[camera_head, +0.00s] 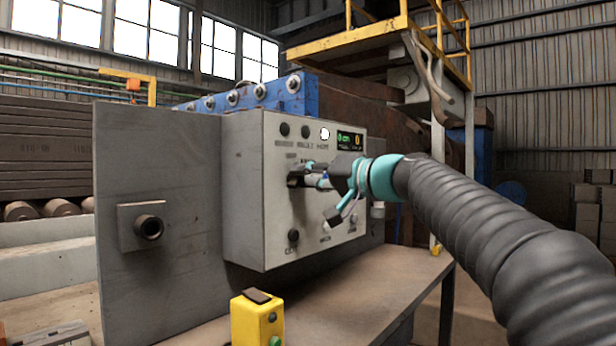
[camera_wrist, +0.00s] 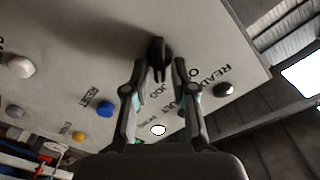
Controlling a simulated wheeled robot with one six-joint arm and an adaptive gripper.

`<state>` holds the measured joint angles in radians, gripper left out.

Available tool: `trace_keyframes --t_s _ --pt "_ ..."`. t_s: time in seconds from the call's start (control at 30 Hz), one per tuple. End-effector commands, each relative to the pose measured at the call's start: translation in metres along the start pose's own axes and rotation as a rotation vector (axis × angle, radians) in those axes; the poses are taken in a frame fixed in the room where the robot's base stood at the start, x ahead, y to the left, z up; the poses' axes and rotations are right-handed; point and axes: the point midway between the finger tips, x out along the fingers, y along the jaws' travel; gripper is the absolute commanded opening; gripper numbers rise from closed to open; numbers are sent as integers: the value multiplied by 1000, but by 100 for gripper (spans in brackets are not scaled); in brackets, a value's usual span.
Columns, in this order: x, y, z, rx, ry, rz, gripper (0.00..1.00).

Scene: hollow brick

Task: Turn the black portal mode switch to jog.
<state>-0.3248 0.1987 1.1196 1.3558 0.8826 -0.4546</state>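The black mode switch (camera_wrist: 158,52) is on the light grey control panel (camera_wrist: 70,45), between my gripper's fingertips in the wrist view. Its narrow handle runs up and down in that picture. A JOG label sits just below it; I cannot tell its exact setting. My gripper (camera_wrist: 161,68) is open, one finger on each side of the switch, with a small gap seeming to show at each side. In the head view my gripper (camera_head: 308,178) reaches the front of the panel (camera_head: 245,190) from the right and largely hides the switch.
A white lamp (camera_head: 325,133) is lit near a small display (camera_head: 350,140). A lower black knob (camera_head: 293,236) sits on the panel. The wrist view shows a blue button (camera_wrist: 105,109) and a black round fitting (camera_wrist: 223,90). A yellow button box (camera_head: 257,318) stands in front of the panel.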

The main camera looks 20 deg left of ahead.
Motion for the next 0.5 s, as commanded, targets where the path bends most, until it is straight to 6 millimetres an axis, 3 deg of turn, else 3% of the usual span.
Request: trace_keyframes --t_s 0.33,0.5 --pt "-2 0 -1 -1 2 1 38" --pt "-19 0 -2 0 4 3 38"
